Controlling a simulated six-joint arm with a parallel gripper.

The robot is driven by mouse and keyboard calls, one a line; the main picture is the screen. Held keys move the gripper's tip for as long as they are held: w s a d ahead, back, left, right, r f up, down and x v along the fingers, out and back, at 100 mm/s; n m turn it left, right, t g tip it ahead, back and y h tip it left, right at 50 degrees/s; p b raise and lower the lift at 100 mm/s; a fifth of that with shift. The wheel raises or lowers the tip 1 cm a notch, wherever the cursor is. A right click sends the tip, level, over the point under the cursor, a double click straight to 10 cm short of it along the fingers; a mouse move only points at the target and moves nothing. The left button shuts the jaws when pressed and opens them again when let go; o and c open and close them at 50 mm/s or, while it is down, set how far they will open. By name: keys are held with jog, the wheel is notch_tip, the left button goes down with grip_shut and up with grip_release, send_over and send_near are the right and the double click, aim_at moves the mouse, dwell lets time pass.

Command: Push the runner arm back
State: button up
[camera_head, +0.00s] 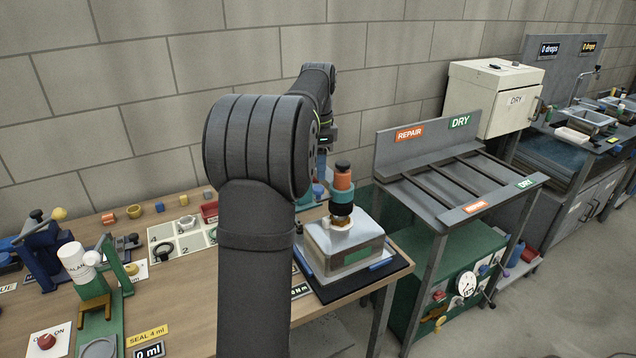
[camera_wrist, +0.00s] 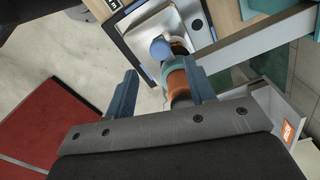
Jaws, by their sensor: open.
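I cannot single out a runner arm with certainty. An upright orange, teal and black piece (camera_head: 342,190) stands on a pale metal block (camera_head: 343,245) at the bench's right end. In the wrist view the orange and teal piece (camera_wrist: 175,80) lies between and beyond my fingers, closer to the right one, with a rounded blue part (camera_wrist: 160,49) beside it. My gripper (camera_wrist: 162,90) is open, with nothing clearly held. Whether a finger touches the piece cannot be told. My arm hides the gripper in the head view.
The block sits on a dark tray (camera_head: 355,287). The grey REPAIR/DRY rack (camera_head: 417,215) stands just right, with a white DRY box (camera_head: 490,90) behind. Left on the bench are a green stand (camera_head: 118,270), a blue device (camera_head: 45,255) and several small parts.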

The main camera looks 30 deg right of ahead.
aim_at(317, 187)
notch_tip(317, 187, down, 6)
jog(key=shift+r, duration=0.1)
grip_shut()
jog(key=shift+w, duration=0.15)
